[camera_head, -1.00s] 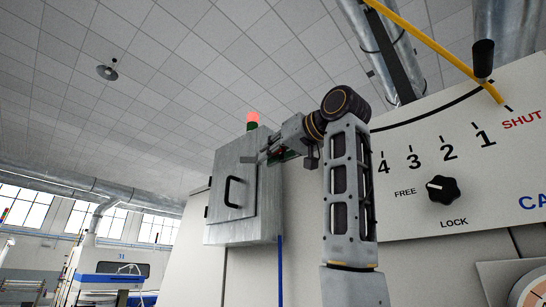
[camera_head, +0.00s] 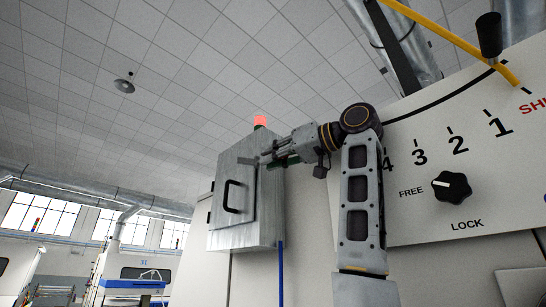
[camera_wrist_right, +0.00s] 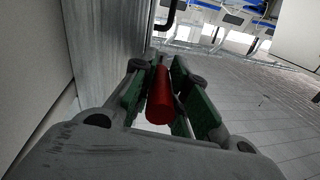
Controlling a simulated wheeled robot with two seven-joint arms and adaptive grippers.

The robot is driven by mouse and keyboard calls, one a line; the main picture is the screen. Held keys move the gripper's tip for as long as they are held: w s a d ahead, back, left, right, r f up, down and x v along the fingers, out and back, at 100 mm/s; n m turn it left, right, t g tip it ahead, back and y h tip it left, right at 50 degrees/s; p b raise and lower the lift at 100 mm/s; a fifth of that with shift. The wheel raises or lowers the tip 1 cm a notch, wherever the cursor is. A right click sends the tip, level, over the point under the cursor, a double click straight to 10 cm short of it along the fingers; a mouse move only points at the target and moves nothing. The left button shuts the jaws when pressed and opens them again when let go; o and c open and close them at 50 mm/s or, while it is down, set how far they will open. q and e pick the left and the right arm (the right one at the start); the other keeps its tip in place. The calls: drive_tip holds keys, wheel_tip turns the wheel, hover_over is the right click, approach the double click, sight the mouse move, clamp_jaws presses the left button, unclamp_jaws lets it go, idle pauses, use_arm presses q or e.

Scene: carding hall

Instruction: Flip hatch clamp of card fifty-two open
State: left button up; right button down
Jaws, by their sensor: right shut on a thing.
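A grey metal box (camera_head: 270,232) with a hatch door (camera_head: 222,172) and a black handle (camera_head: 231,196) is fixed to the machine's pale side. My right gripper (camera_head: 266,161) reaches in from the right at the box's upper front, beside the door's right edge. In the right wrist view its green-padded fingers are shut on a red cylindrical grip (camera_wrist_right: 160,96), which looks like the hatch clamp's handle. The rest of the clamp is hidden behind the gripper. My left gripper is not in view.
A pale panel with a dial (camera_head: 451,187), numbered scale and black-knobbed lever (camera_head: 489,36) stands right of my arm. A red lamp (camera_head: 260,121) sits above the box. Another machine (camera_head: 133,286) is far left. The space left of the box is clear.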

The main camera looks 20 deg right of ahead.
drive_tip(key=shift+s+d+r, duration=0.1)
drive_tip(key=shift+r, duration=0.1)
drive_tip(key=c, duration=1.4)
unclamp_jaws()
drive_tip(key=shift+c, duration=0.2)
drive_tip(key=shift+o, duration=0.5)
drive_tip(key=shift+d, duration=0.1)
drive_tip(key=shift+r, duration=0.1)
drive_tip(key=shift+a+r, duration=0.2)
drive_tip(key=shift+r, duration=4.05)
drive_tip(key=shift+r, duration=0.45)
